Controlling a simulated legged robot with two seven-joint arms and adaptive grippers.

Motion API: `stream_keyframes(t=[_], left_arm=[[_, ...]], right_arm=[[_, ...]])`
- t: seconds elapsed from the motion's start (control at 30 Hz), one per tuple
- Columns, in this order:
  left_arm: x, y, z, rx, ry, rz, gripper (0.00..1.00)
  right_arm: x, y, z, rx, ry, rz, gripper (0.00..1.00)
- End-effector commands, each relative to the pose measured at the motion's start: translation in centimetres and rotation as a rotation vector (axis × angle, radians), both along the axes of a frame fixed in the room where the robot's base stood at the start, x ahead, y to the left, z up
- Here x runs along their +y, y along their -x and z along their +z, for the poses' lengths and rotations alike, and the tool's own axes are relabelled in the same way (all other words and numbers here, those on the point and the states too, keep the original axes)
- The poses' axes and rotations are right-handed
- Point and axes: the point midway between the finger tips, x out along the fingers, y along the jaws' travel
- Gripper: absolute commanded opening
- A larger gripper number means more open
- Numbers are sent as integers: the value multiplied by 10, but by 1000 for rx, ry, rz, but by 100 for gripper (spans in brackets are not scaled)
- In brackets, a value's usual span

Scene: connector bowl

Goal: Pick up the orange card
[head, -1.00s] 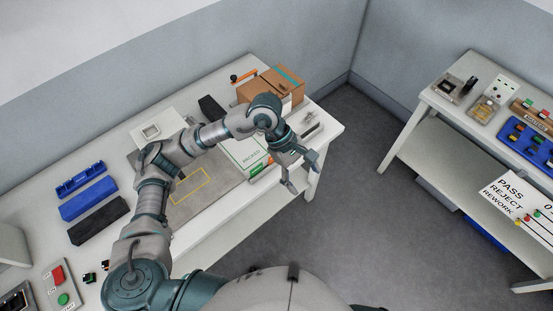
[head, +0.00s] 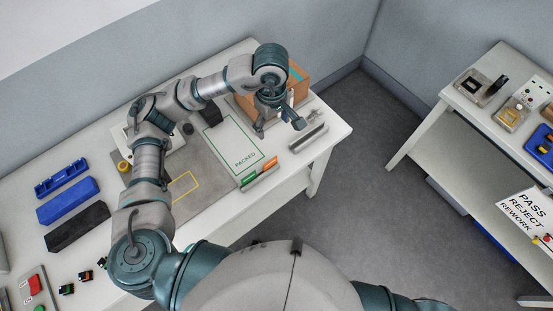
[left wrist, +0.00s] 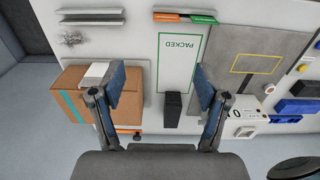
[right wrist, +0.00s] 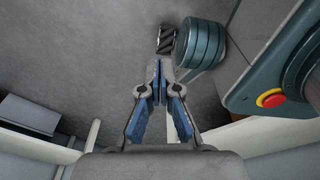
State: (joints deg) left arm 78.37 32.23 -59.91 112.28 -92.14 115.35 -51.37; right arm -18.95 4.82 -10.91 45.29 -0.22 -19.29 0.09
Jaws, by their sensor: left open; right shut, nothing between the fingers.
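The orange card (head: 269,162) stands in a narrow holder beside a green card (head: 249,180), at the front right of the table. In the left wrist view the orange card (left wrist: 167,17) shows near the top edge, left of the green card (left wrist: 203,18). My left gripper (head: 280,127) is open and empty above the table, behind the holder and apart from it. Its spread fingers (left wrist: 161,88) also show in the left wrist view. My right gripper (right wrist: 160,76) is shut and empty, away from the cards over grey floor.
A white PACKED sheet (head: 245,157) lies left of the holder. A cardboard box (left wrist: 72,107) stands at the back right, close to my left gripper. A second metal holder (head: 308,138) lies right of the cards. A side table (head: 440,118) stands apart at the right.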

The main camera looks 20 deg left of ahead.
Motion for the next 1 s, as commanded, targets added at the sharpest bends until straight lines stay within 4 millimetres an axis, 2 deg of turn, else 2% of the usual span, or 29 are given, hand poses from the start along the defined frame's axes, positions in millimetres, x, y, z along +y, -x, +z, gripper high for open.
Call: stream_keyframes(t=[0.03,0.1,0.37,0.57,0.8,1.0], left_arm=[[2,0,-15,3,1,1,75],[4,-1,-27,7,4,2,75],[3,-4,-60,18,2,1,75],[-3,-2,-80,22,-2,-1,75],[-1,-1,-138,25,0,0,75],[4,-2,-172,21,3,1,75]], right_arm=[[3,-4,-11,-2,-2,-2,0],[5,-11,-17,-3,-1,-3,0],[9,-29,-32,-3,-3,-6,0],[8,-35,-30,-6,-7,-5,0],[10,-43,-27,-10,-7,-6,0],[10,-39,-27,-5,-5,-7,0]])
